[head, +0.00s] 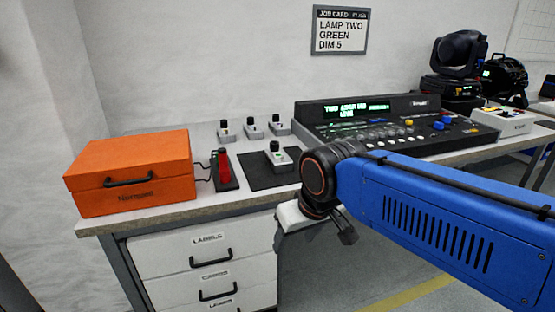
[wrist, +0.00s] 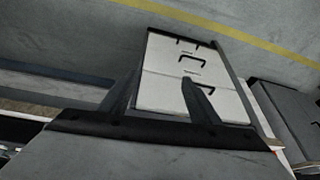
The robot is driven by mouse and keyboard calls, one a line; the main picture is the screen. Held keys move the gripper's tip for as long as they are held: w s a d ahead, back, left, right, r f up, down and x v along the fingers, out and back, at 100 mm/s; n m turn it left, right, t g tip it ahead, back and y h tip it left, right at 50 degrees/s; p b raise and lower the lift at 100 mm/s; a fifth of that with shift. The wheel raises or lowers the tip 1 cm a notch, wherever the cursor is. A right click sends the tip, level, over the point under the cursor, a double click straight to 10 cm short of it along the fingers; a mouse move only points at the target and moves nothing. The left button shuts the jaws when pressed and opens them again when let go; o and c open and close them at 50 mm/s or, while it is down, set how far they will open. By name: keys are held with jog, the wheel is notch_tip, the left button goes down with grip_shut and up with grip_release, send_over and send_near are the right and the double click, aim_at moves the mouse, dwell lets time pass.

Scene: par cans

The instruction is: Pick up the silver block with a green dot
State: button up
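A small silver block with a black knob (head: 278,157) sits on a dark mat (head: 253,180) on the bench. It seems to bear a small green mark, though this is too small to be sure. Three similar silver blocks, left (head: 223,132), middle (head: 252,129) and right (head: 279,127), stand in a row behind it; their dot colours are unclear. My gripper (head: 346,233) hangs in front of the bench edge, below and right of the mat, apart from all blocks. In the wrist view my gripper (wrist: 161,78) has its fingers spread with nothing between them.
An orange case (head: 130,172) stands at the bench's left end, beside a red-handled device (head: 224,168). A lighting console (head: 400,125) fills the right. White drawers (head: 205,262) are under the bench. A job card (head: 340,30) hangs on the wall.

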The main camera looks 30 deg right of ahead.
jog(key=o, duration=1)
jog(key=w+r, duration=0.1)
jog(key=w+r+m, duration=0.1)
jog(key=r, duration=0.1)
jog(key=w+d+r+m, duration=0.1)
jog(key=w, duration=0.1)
jog(key=shift+r+g, duration=0.3)
notch_tip(320, 180, up, 17)
jog(key=m+g, duration=0.4)
jog(key=m, duration=1.3)
send_over(278, 155)
notch_tip(278, 155, down, 17)
jog(key=shift+s+f, duration=0.1)
jog(key=shift+f, duration=0.1)
